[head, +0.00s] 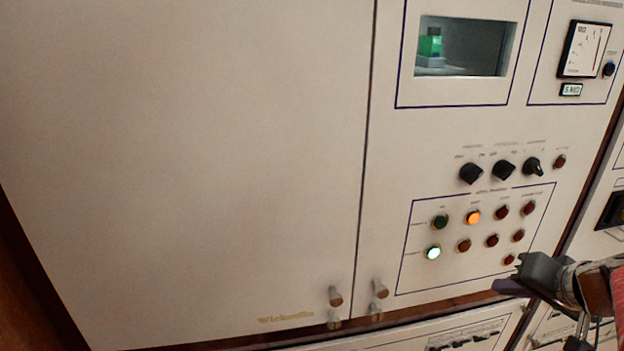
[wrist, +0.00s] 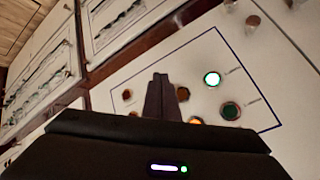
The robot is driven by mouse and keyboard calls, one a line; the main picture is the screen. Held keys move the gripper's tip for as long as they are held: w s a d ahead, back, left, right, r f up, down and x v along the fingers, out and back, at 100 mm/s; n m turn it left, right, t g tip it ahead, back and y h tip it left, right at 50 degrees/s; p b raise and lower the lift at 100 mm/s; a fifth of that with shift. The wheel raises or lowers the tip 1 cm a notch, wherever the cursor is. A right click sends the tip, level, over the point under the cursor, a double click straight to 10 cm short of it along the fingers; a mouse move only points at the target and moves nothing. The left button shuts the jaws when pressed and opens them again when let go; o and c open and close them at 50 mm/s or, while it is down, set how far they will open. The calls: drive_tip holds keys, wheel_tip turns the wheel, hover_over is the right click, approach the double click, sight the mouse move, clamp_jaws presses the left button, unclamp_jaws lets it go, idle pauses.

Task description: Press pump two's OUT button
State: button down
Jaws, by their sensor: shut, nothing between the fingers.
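In the head view a framed button panel (head: 410,275) holds two rows of round buttons. The upper row has a dark green button (head: 440,222), a lit orange one (head: 473,217) and two red ones. The lower row has a lit green button (head: 433,252), an unlit amber one (head: 463,245) and two red ones. A single red button (head: 508,259) sits below at the right. The labels are too small to read, so I cannot tell which is pump two's OUT. My gripper (head: 501,286) is shut and empty by the panel's lower right. Its shut fingers (wrist: 160,80) hide some buttons in the wrist view.
Three black rotary knobs (head: 503,170) and a small red button (head: 559,161) lie above the panel. Two latch handles (head: 380,289) stick out at lower left of it. A window (head: 465,45) and a meter (head: 585,49) are higher up.

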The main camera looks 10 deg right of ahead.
drive_tip(key=w, duration=0.8)
drive_tip(key=shift+w+a, duration=0.15)
drive_tip(key=shift+w, duration=0.05)
drive_tip(key=shift+w, duration=0.85)
idle(2.8)
drive_tip(key=shift+s+r, duration=0.1)
drive_tip(key=shift+s, duration=0.75)
drive_tip(key=shift+s, duration=2.5)
